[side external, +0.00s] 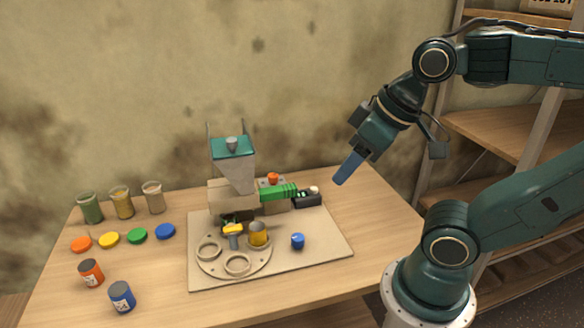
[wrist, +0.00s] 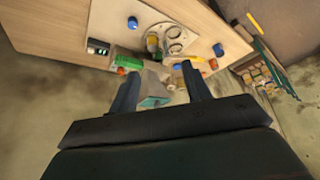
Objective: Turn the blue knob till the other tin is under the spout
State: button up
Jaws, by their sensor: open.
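The blue knob (side external: 297,241) stands on the board, right of the round turntable (side external: 212,268); it also shows at the top of the wrist view (wrist: 132,22). The turntable carries empty rings and a yellow tin (side external: 258,234) on its right side. A yellow spout piece (side external: 232,229) sits below the grey hopper (side external: 237,178), with a grey upright part beneath it; I cannot tell whether that part is a tin. My gripper (side external: 348,168) is open and empty, high above the table's right back, well apart from the knob. Its two fingers frame the machine in the wrist view (wrist: 160,70).
A green conveyor part (side external: 278,193) and a black box (side external: 307,199) lie behind the knob. Jars (side external: 122,202), coloured lids (side external: 137,235), an orange tin (side external: 91,273) and a blue tin (side external: 122,296) stand at left. The board's right front is clear.

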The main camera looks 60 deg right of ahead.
jog(key=shift+o, duration=0.6)
jog(key=m+g, duration=0.6)
jog(key=m, duration=1.3)
send_over(298, 237)
notch_tip(298, 237, down, 16)
jog(key=shift+f, duration=0.15)
jog(key=shift+f, duration=0.15)
jog(key=shift+f, duration=6.7)
